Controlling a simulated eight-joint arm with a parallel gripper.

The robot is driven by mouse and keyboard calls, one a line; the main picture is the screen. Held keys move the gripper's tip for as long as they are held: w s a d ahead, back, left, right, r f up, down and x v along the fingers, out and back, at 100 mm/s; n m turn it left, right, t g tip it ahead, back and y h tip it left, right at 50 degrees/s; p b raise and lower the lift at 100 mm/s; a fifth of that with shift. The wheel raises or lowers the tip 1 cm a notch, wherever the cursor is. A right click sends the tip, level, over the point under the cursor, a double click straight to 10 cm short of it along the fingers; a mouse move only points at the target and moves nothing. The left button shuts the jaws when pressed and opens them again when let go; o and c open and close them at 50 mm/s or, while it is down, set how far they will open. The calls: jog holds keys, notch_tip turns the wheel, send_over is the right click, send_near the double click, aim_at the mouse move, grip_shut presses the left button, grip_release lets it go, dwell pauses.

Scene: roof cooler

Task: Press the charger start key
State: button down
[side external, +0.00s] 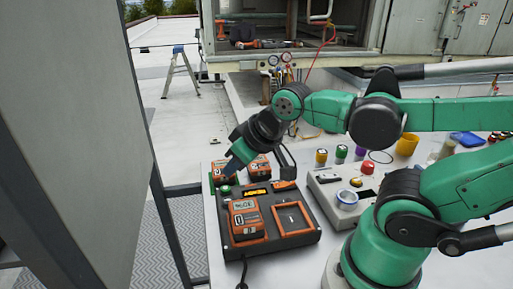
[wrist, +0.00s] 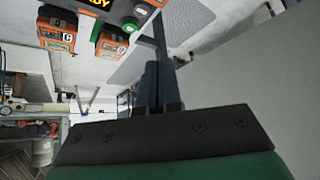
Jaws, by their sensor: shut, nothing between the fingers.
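The black and orange charger (side external: 318,236) lies on the light table, with a lit amber display (side external: 257,192). The green key (wrist: 128,25) also shows at the top of the wrist view, beside the display's end, which reads "DY" (wrist: 99,4). My gripper (side external: 231,163) is shut and empty, pointing down just above the green key in the side view. In the wrist view its dark fingers (wrist: 151,82) stand below and apart from the key. I cannot tell the exact height of the gap.
A battery pack (side external: 243,222) sits in the charger's left bay; the right bay (side external: 291,218) looks empty. Two more packs, left (side external: 219,174) and right (side external: 259,167), stand behind the charger. A control box with a red button (side external: 367,167) is to the right.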

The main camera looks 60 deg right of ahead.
aim_at(227, 190)
dwell(0.5)
jog(key=w+d+r+m+t+h, duration=0.1)
jog(key=w+d+m, duration=0.3)
jog(key=m, duration=0.6)
jog(key=shift+w+r+m+t, duration=0.15)
jog(key=shift+w+m+t, duration=0.25)
jog(key=shift+w, duration=0.35)
jog(key=shift+f, duration=4.35)
jog(key=shift+r, duration=0.1)
